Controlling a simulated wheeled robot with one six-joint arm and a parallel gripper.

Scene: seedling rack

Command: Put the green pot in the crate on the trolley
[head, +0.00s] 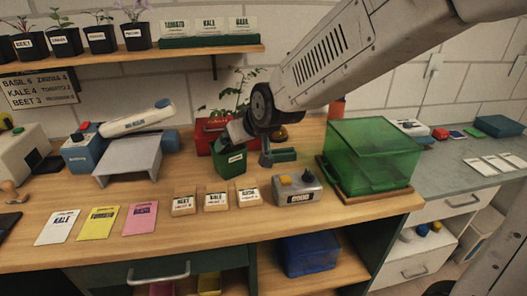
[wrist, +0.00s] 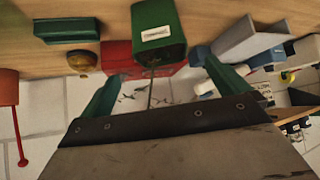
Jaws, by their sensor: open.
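The green pot (head: 230,165) has a white label and stands upright on the wooden bench. In the wrist view the green pot (wrist: 158,22) lies just beyond the fingertips, with a thin plant stem rising from it. My gripper (head: 250,146) is open and empty, close to the pot's upper right. In the wrist view its green fingers (wrist: 163,72) are spread to either side of the stem. Whether they touch the pot cannot be told. A blue crate (head: 308,256) sits on the shelf under the bench; no crate that is clearly on a trolley shows.
A red container (head: 207,138) stands just behind the pot. A green translucent box (head: 372,150) and a grey device (head: 297,188) stand to the right. Seed packets (head: 215,201) lie in front. A grey platform device (head: 128,160) is at the left.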

